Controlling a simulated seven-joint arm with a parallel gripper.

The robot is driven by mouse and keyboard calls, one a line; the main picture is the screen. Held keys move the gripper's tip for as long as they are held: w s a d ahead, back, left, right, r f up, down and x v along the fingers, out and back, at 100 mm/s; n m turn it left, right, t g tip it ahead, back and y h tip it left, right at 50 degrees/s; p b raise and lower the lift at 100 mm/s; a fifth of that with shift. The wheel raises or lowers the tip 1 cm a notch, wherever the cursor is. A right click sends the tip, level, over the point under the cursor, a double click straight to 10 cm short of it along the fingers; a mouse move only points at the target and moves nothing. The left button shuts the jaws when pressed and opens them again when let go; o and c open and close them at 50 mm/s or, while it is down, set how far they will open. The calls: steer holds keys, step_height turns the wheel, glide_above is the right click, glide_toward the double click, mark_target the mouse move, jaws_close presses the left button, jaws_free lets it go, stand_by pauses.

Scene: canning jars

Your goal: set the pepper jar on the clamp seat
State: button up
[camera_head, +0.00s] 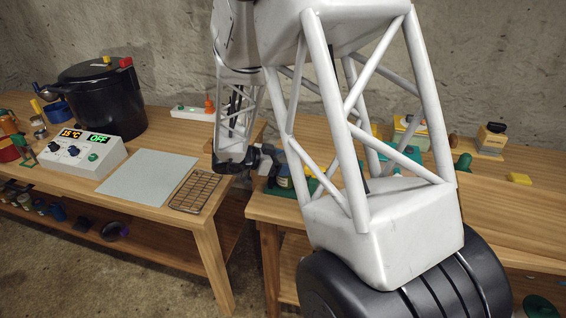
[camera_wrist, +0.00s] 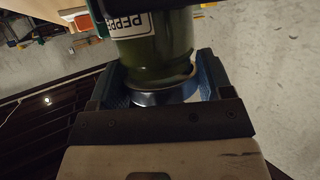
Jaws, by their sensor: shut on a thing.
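The pepper jar (camera_wrist: 158,55), green with a white label reading "PEPPE…", fills the middle of the wrist view. My gripper (camera_wrist: 155,88) is shut around its silver lid end, one finger on each side. In the head view my gripper (camera_head: 262,160) is at the left end of the right bench, beside a green fixture (camera_head: 283,190) that looks like the clamp seat. My arm hides part of that area.
The left bench holds a black pot (camera_head: 103,100), a control box (camera_head: 82,152), a pale mat (camera_head: 148,177) and a wire rack (camera_head: 195,191). A gap separates the benches.

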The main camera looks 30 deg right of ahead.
steer(key=shift+f, duration=0.1)
steer(key=o, duration=1.2)
steer(key=shift+a+r, duration=0.1)
steer(key=shift+r, duration=0.1)
steer(key=shift+v, duration=5.9)
